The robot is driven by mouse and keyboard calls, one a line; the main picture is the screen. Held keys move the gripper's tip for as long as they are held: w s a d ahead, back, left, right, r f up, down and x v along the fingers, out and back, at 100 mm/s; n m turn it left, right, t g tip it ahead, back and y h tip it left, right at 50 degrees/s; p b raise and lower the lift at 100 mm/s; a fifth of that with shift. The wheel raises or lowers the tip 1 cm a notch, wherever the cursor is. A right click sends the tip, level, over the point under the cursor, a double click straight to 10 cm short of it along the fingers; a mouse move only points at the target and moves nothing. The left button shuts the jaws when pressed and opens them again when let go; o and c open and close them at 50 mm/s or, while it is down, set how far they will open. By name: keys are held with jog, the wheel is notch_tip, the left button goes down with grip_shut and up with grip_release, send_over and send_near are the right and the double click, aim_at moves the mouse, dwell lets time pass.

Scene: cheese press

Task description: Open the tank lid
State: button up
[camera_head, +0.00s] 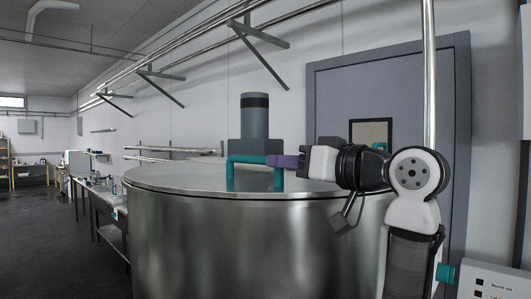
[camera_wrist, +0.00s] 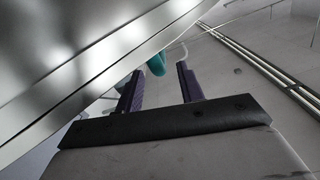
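The steel tank (camera_head: 250,240) is large and round, and its flat lid (camera_head: 185,178) lies level on top. A teal handle (camera_head: 245,159) stands up from the lid, with a crossbar and two posts. My gripper (camera_head: 273,161) has purple fingers and reaches in from the right at the crossbar's right end. In the wrist view, my gripper (camera_wrist: 160,71) has its two fingers spread apart. A curved piece of the teal handle (camera_wrist: 158,62) shows between and just beyond the fingertips. Whether a finger touches it is unclear.
A grey motor-like cylinder (camera_head: 254,116) rises behind the handle. A grey door (camera_head: 411,90) and a vertical pipe (camera_head: 429,70) stand behind my arm. A control box (camera_head: 490,280) is at the lower right. A workbench (camera_head: 105,200) stands left of the tank, with open floor (camera_head: 45,240) beyond.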

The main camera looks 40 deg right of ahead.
jog(key=w, duration=0.2)
jog(key=w+p, duration=0.1)
jog(key=w, duration=0.3)
jog(key=shift+a+p, duration=0.25)
jog(key=shift+p, duration=0.1)
jog(key=shift+c, duration=0.5)
grip_shut()
